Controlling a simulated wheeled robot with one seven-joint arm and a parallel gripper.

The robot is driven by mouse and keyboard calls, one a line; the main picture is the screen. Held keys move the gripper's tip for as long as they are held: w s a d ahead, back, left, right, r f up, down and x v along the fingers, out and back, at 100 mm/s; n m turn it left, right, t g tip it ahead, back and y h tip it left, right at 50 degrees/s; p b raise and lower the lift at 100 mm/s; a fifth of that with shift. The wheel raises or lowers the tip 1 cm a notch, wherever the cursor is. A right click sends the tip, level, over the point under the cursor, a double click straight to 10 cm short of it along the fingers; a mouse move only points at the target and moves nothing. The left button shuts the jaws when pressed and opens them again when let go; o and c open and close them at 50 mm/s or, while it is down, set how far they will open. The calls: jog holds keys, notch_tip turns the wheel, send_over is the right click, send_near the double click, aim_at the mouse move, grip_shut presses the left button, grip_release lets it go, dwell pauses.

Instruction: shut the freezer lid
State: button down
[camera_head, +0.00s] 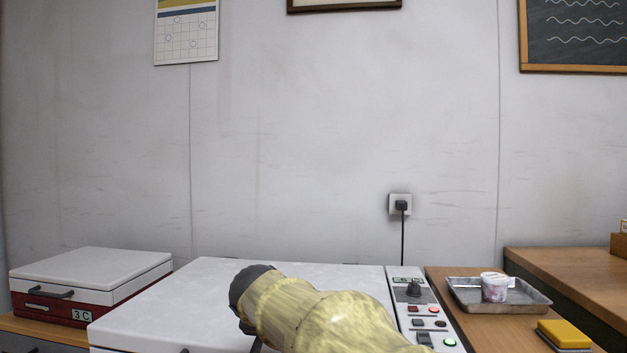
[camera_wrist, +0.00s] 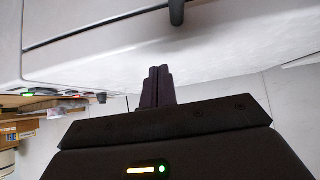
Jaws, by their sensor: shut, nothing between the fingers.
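The freezer's broad white lid (camera_head: 190,295) lies low and looks level in the head view; my yellow arm covers its right part. In the wrist view, white freezer surface (camera_wrist: 80,62) fills the top, crossed by a thin dark seam. A dark handle (camera_wrist: 176,12) sticks out at the top edge. My gripper (camera_wrist: 157,70) is shut and empty, its fingertips pointing toward the white surface below the handle in the picture. I cannot tell whether they touch it.
A control panel (camera_head: 419,295) with knob and buttons adjoins the lid's right side. Further right, a wooden counter holds a metal tray (camera_head: 530,297) with a tub (camera_head: 494,287) and a yellow block (camera_head: 565,334). A red-and-white case (camera_head: 90,285) marked 3C stands at left.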

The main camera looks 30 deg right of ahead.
jog(key=shift+s+f+b, duration=0.2)
jog(key=shift+f+b, duration=0.6)
jog(key=shift+f, duration=0.5)
jog(key=shift+s+f+b, duration=0.15)
jog(key=shift+f+b, duration=0.65)
jog(key=shift+f, duration=0.45)
jog(key=shift+a, duration=0.1)
notch_tip(320, 180, up, 6)
jog(key=p, duration=0.3)
jog(key=s+a+r+b, duration=0.1)
jog(key=s+a+r, duration=0.2)
jog(key=s+a, duration=0.2)
jog(key=s, duration=0.2)
jog(key=shift+s+a+t+b, duration=0.15)
jog(key=shift+s+t+b, duration=0.15)
jog(key=shift+s, duration=0.1)
